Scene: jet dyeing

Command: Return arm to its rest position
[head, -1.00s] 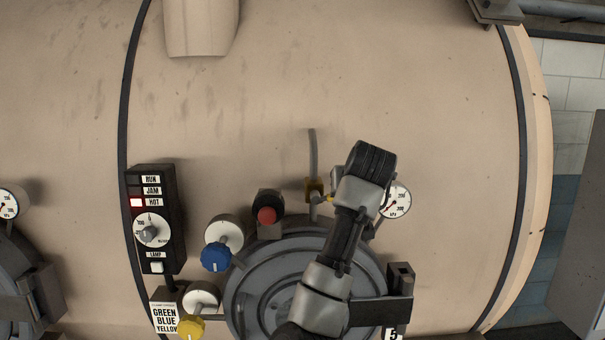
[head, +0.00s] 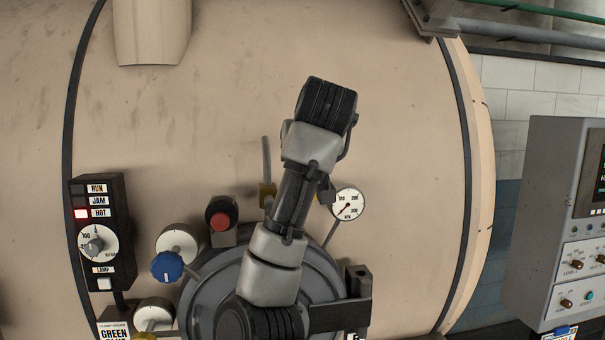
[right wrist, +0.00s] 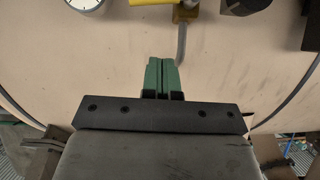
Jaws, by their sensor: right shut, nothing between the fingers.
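My right arm (head: 295,195) reaches up from the bottom of the head view, in front of the round grey door (head: 210,290) of the beige dyeing vessel (head: 230,85). Its gripper is hidden behind the wrist in that view. In the right wrist view my right gripper (right wrist: 162,72) shows two green fingers shut together with nothing between them. The vessel wall lies beyond them, and a grey pipe (right wrist: 182,42) with a brass fitting (right wrist: 184,14) is just beside and above the fingers in the picture. My left gripper is not in view.
A pressure gauge (head: 348,204) is right of the forearm. A red button (head: 221,220), blue knob (head: 167,266) and black panel (head: 100,235) with HOT lit red are left. A grey control cabinet (head: 548,220) stands at right. The upper vessel wall is mostly clear.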

